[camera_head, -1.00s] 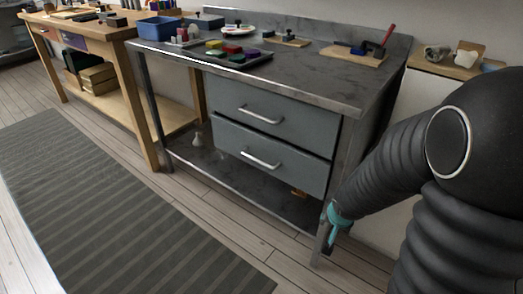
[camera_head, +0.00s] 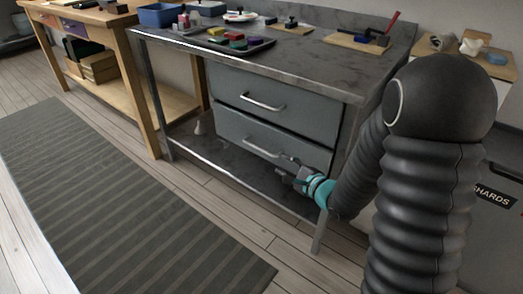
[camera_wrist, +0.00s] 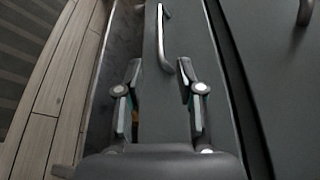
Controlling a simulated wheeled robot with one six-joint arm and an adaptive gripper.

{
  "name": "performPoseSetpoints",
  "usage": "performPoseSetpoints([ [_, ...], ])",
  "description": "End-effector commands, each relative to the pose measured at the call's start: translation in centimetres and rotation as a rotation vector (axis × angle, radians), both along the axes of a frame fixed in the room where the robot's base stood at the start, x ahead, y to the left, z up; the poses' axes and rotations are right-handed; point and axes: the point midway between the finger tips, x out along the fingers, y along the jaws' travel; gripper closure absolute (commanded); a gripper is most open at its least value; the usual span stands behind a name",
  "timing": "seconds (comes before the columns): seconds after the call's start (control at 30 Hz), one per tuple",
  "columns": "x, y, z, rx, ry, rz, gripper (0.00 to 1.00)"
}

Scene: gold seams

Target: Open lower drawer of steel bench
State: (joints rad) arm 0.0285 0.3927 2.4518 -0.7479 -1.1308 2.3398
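The steel bench (camera_head: 330,70) has two stacked grey drawers, both looking shut. The lower drawer (camera_head: 232,125) has a silver bar handle (camera_head: 262,147) running across its front. My gripper (camera_head: 290,167) is in front of the right part of this drawer, near the handle's right end. In the wrist view my gripper (camera_wrist: 160,75) is open, its two fingers apart. The lower handle (camera_wrist: 165,35) lies just beyond the fingertips, its near end close to the right finger. Whether they touch I cannot tell.
The upper drawer (camera_head: 285,92) and its handle (camera_head: 262,102) are just above. A lower shelf (camera_head: 200,152) lies beneath the drawers. A bench leg (camera_head: 322,230) stands near my wrist. A striped mat (camera_head: 110,190) covers the floor in front.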

Motion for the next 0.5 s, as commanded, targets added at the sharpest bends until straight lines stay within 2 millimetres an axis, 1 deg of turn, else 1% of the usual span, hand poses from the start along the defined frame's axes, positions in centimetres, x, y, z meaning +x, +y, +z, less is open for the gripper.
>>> performPoseSetpoints([
  [0.17,1.5,1.2,-0.5,-0.001,0.002,0.002,0.63],
  [0.5,6.4,5.0,-1.9,-0.003,0.002,0.001,0.63],
])
